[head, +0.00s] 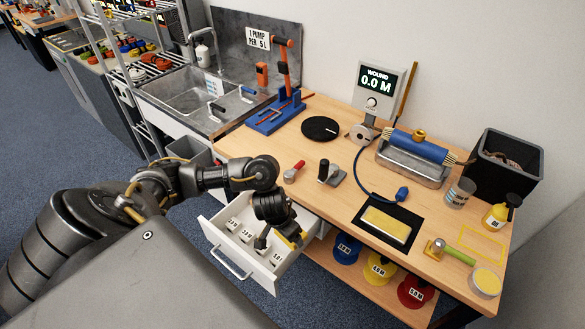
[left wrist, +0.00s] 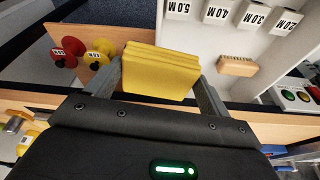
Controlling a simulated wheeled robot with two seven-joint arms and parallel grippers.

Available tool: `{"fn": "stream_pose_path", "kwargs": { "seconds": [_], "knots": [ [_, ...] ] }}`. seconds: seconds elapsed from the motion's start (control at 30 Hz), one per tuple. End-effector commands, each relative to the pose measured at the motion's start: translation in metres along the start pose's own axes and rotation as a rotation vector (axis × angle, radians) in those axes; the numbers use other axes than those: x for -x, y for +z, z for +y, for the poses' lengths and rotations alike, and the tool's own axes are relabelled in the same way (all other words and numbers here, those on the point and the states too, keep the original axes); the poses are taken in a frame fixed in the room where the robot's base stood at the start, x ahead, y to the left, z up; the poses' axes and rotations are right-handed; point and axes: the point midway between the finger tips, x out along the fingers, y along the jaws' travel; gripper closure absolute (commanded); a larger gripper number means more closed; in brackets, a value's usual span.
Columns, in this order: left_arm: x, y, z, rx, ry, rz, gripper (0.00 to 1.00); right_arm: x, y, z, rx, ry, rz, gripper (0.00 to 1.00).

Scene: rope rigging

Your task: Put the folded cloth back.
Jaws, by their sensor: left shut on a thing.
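The folded yellow cloth (left wrist: 160,72) is between the fingers of my left gripper (left wrist: 162,85) in the left wrist view. In the head view my left gripper (head: 283,240) is above the right part of the open white drawer (head: 236,257), and only a small yellow part of the cloth (head: 302,238) shows beside it. My left gripper is shut on the cloth. A yellow rectangular outline (head: 482,243) on the right of the wooden table (head: 330,205) is empty. My right gripper is not in view.
The drawer holds labelled white blocks and a wooden brush (left wrist: 237,66). A yellow pad lies on a black mat (head: 371,237). Near the outline are a yellow bottle (head: 495,216), a green-handled tool (head: 455,254) and a round dish (head: 486,282). Coloured spools (head: 378,270) stand below.

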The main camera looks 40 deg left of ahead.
Motion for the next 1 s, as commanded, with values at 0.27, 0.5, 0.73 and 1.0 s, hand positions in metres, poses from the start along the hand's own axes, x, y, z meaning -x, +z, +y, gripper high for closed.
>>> {"fn": "stream_pose_path", "kwargs": {
  "seconds": [0.27, 0.5, 0.73, 1.0],
  "knots": [
    [-0.015, 0.042, -0.035, 0.104, -0.025, -0.006, 0.37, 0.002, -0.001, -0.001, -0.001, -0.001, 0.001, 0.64],
    [-0.018, 0.056, -0.05, 0.139, -0.036, -0.001, 0.37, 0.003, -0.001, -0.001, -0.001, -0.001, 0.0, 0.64],
    [-0.028, 0.046, -0.052, 0.142, -0.035, 0.001, 0.37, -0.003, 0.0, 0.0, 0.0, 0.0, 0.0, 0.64],
    [-0.075, -0.009, -0.065, 0.145, -0.034, 0.001, 0.37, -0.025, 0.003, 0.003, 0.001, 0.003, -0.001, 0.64]
  ]
}}
